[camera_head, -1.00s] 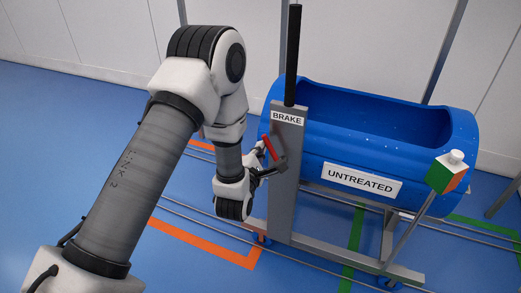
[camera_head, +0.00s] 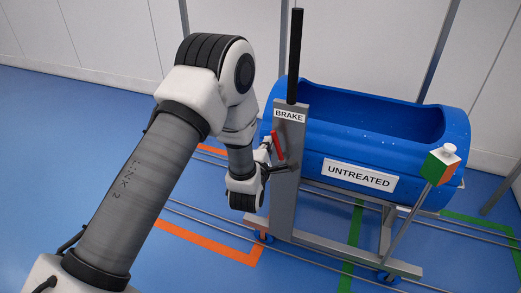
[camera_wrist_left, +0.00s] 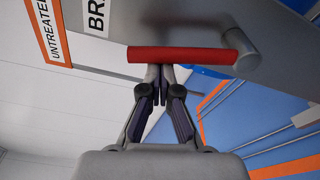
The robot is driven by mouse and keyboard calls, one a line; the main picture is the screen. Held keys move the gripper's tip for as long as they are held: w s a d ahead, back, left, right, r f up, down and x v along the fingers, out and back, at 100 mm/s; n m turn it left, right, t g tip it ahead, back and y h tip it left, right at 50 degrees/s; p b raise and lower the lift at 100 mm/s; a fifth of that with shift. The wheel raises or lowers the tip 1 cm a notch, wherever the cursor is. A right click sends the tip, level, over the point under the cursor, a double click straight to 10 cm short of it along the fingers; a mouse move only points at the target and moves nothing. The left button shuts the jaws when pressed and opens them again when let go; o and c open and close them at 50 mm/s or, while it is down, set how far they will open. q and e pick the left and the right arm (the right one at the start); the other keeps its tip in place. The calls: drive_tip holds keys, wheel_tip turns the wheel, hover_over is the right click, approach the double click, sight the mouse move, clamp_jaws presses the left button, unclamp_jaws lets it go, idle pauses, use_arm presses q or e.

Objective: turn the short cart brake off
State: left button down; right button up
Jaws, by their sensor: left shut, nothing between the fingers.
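The short cart (camera_head: 288,195) carries a blue tub, and its grey post bears a BRAKE label (camera_head: 289,115). The red brake lever (camera_head: 278,146) is on the post below that label and stands nearly upright, tilted slightly. It also shows in the left wrist view (camera_wrist_left: 182,55) as a red bar across the picture, joined to a grey pivot at its right end. My left gripper (camera_head: 283,167) is beside the lever's lower part. In the wrist view its fingers (camera_wrist_left: 159,72) are shut and empty, with the tips at the lever's edge; whether they touch cannot be told. My right gripper is not in view.
The blue tub (camera_head: 300,145) is labelled UNTREATED. A black upright handle (camera_head: 295,55) tops the post. A green, orange and white block (camera_head: 440,166) is at the right. Orange (camera_head: 210,243) and green lines and thin rails mark the blue floor. A pale wall is behind.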

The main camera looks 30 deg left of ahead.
use_arm(q)
drive_tip(key=shift+w+d+r+m, duration=0.1)
drive_tip(key=shift+d+r+m, duration=0.15)
drive_tip(key=shift+d+m, duration=0.3)
drive_tip(key=shift+w+d+r+m, duration=0.1)
drive_tip(key=shift+d+r+m, duration=0.1)
drive_tip(key=shift+d+m, duration=0.35)
drive_tip(key=shift+d, duration=0.1)
drive_tip(key=shift+w, duration=0.1)
